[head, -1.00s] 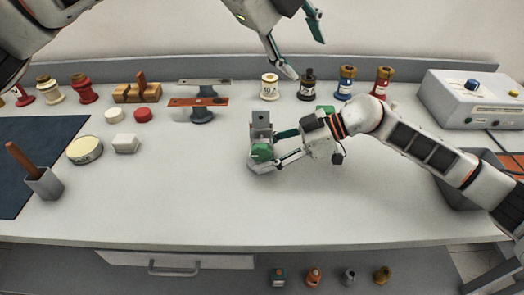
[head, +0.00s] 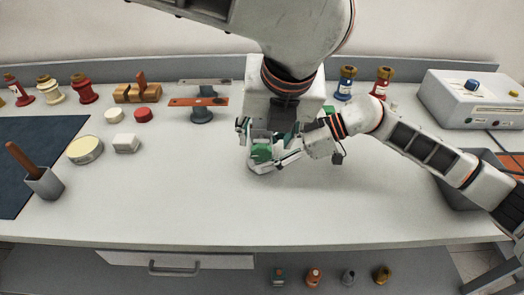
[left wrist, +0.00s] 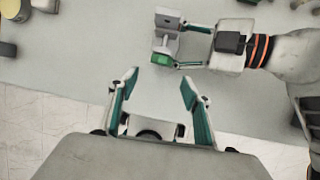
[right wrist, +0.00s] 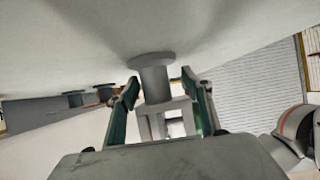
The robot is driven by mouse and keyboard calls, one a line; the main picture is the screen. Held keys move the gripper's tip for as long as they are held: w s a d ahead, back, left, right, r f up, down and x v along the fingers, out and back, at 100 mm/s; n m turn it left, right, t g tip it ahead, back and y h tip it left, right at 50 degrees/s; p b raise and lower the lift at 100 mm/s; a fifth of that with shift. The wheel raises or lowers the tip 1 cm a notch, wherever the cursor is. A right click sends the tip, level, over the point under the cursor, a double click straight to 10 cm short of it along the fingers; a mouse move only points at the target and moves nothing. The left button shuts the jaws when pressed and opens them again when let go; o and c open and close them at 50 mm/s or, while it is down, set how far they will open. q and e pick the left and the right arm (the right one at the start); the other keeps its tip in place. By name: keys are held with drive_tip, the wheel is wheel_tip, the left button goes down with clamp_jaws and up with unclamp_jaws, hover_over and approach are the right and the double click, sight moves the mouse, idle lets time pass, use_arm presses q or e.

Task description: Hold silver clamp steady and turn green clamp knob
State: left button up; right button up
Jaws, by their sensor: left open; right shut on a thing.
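The silver clamp (left wrist: 166,42) stands on the bench, with its green knob (head: 261,152) on the near side. My right gripper (right wrist: 160,82) is shut on the silver clamp from the right, a finger on each side of its body. My left gripper (left wrist: 159,80) is open and empty, pointing down above the bench close to the clamp. In the left wrist view the green knob lies just beyond its fingertips and between their lines. In the head view my left arm hides the upper part of the clamp.
Several spools and terminals stand along the back, including a red one (head: 84,90). A white instrument box (head: 472,100) is at the right. The bench front is clear.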

sight(261, 155)
use_arm(q)
drive_tip(key=x, duration=0.8)
drive_tip(key=shift+w+f, duration=0.1)
drive_tip(key=c, duration=1.1)
